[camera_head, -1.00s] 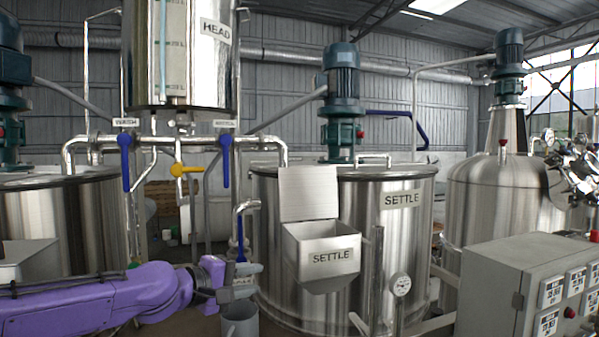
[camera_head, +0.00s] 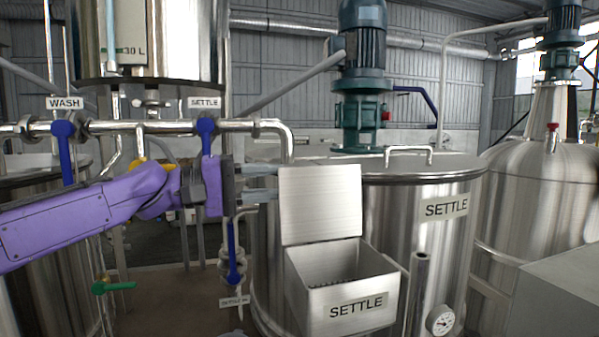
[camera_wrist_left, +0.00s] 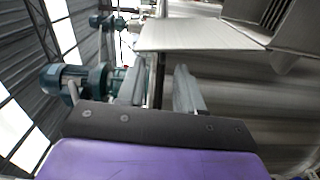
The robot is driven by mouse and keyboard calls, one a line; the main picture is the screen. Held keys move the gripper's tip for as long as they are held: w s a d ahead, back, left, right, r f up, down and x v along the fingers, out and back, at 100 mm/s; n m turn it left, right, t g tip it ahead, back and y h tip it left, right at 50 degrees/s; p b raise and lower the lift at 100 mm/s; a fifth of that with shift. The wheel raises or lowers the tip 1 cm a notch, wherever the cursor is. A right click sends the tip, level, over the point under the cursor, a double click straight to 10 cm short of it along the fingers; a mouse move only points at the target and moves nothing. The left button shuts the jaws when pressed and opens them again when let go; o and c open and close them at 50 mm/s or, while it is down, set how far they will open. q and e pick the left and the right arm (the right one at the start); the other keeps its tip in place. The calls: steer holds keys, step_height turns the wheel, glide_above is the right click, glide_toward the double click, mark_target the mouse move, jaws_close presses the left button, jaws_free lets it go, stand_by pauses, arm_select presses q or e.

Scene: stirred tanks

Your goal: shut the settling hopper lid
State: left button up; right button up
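The settling hopper (camera_head: 342,290) is a steel box labelled SETTLE on the front of the SETTLE tank. Its lid (camera_head: 320,203) is a flat steel plate standing up, open, at the back of the box. My left gripper (camera_head: 268,183) is level with the lid at its left edge, fingers pointing right. Its fingers are apart with nothing between them. In the left wrist view the fingers (camera_wrist_left: 160,80) point towards the lid (camera_wrist_left: 195,35), whose edge is close to the tips; I cannot tell whether they touch. My right gripper is not in view.
The SETTLE tank (camera_head: 445,240) stands behind the hopper. A pipe with blue-handled valves (camera_head: 205,135) runs behind my left arm. A post and gauge (camera_head: 440,320) stand right of the hopper. A grey cabinet (camera_head: 570,285) is at the lower right.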

mark_target(301, 182)
arm_select(q)
steer(key=x, duration=0.2)
steer(key=p+x, duration=0.1)
steer(key=x, duration=0.1)
steer(key=w+x, duration=0.1)
steer(key=x, duration=0.1)
steer(key=shift+w+d+f+p, duration=0.1)
steer(key=shift+d+f+p, duration=0.15)
steer(key=shift+p, duration=0.15)
steer(key=shift+s+a+r, duration=0.15)
steer(key=shift+s+a, duration=0.05)
steer(key=shift+s, duration=0.15)
jaws_close()
